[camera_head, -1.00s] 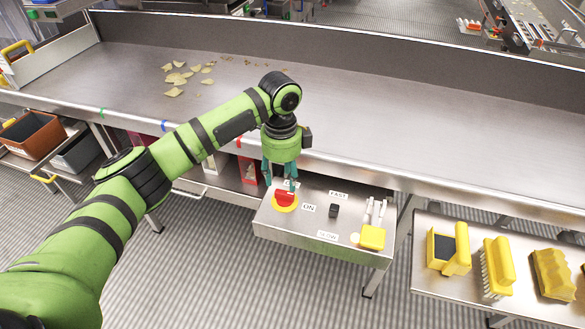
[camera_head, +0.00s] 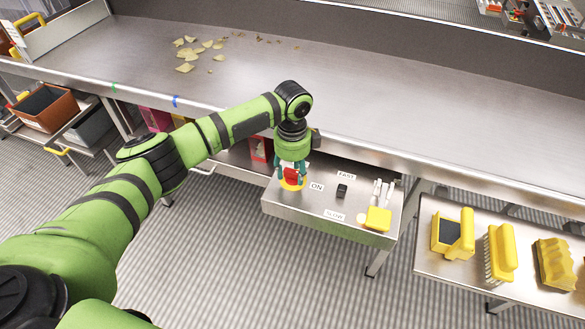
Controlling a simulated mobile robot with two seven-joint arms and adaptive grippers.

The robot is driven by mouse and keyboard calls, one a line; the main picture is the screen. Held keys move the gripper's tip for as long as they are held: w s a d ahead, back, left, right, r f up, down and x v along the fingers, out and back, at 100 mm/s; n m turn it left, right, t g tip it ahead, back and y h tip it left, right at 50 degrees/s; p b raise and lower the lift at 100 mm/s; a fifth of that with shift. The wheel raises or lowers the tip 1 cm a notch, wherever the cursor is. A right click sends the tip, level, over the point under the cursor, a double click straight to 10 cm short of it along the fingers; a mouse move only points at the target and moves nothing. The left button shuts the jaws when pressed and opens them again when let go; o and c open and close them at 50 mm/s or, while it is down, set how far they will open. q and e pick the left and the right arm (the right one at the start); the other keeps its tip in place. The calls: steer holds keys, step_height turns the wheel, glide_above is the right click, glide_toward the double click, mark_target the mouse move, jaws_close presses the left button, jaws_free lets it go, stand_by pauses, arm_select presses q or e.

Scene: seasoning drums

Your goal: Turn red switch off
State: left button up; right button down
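The red switch (camera_head: 291,175) sits on a round yellow base (camera_head: 293,186) at the left end of the metal control box (camera_head: 320,213). An "ON" label (camera_head: 317,187) is just right of it. My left gripper (camera_head: 291,178) points down over the switch, with its teal fingers on either side of it. The fingers look apart, and I cannot tell whether they touch the switch. The gripper hides the area behind the switch. My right gripper is not in view.
A black switch (camera_head: 342,191) between "FAST" and "SLOW" labels and a yellow block (camera_head: 378,219) are farther right on the box. A side table (camera_head: 430,262) holds yellow brushes and scrapers. The long metal table (camera_head: 420,125) behind carries scattered chips (camera_head: 190,55).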

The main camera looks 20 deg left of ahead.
arm_select(q)
jaws_close()
